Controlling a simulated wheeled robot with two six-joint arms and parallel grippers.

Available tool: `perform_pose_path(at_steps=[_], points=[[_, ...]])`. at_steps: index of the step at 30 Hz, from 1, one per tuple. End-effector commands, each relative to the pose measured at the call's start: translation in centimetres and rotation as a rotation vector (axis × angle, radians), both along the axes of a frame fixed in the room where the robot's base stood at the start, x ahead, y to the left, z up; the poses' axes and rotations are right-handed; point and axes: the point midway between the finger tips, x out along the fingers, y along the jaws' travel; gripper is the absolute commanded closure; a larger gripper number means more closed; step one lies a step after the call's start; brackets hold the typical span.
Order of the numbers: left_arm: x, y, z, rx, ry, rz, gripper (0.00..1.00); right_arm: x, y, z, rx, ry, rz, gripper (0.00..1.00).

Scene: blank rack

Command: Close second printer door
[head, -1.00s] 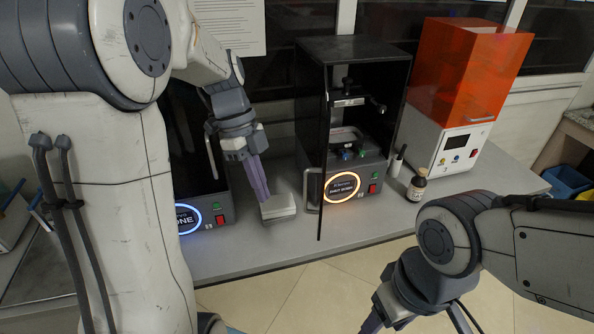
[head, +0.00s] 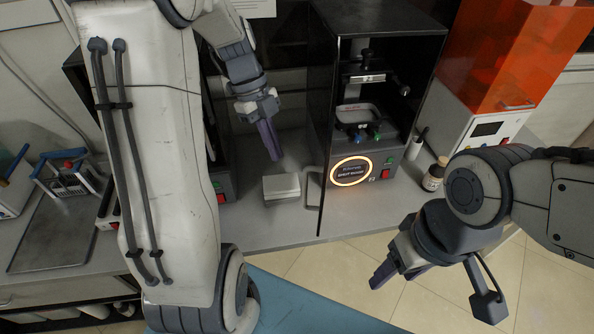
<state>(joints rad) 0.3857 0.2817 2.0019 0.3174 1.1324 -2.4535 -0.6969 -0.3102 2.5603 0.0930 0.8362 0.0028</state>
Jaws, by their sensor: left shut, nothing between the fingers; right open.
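The middle black printer (head: 372,130) has a glowing orange ring on its front panel. Its dark door (head: 322,150) stands open, swung out toward me and seen nearly edge-on at the printer's left side. A pale handle (head: 312,188) shows at the door's lower left. My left gripper (head: 272,155) is shut and empty, left of the door and apart from it, above a small white box. My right gripper (head: 432,290) is open and empty, low in front of the bench and to the right of the door.
The white box (head: 281,187) lies on the bench left of the door. Another black printer (head: 218,170) is partly hidden behind my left arm. A brown bottle (head: 434,176) and an orange-covered machine (head: 515,60) stand at right. A metal tray (head: 55,235) lies at left.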

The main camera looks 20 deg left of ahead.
Motion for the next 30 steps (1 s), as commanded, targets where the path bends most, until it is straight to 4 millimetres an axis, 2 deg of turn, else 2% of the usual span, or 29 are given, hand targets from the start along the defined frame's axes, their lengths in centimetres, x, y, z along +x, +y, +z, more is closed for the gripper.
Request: perform_pose_path(at_steps=[6, 8, 12, 16, 30], points=[[-0.7, -1.9, -4.3, -0.004, 0.008, -0.002, 1.0, 0.0, 0.0, 1.5, 0.0, 0.0, 0.002, 0.39], [-0.9, -2.4, -5.0, -0.001, 0.006, -0.004, 1.0, 0.0, 0.0, 1.9, 0.0, 0.0, 0.003, 0.39], [-1.5, -4.5, -4.6, 0.0, 0.003, -0.006, 1.0, 0.0, 0.0, 3.2, 0.0, 0.0, 0.005, 0.39], [-1.8, -5.6, -4.8, 0.001, 0.002, -0.005, 1.0, 0.0, 0.0, 3.7, 0.0, -0.001, 0.006, 0.39], [-1.8, -5.9, -5.0, 0.001, 0.0, 0.001, 1.0, 0.0, 0.0, 3.6, 0.0, -0.001, 0.006, 0.39]])
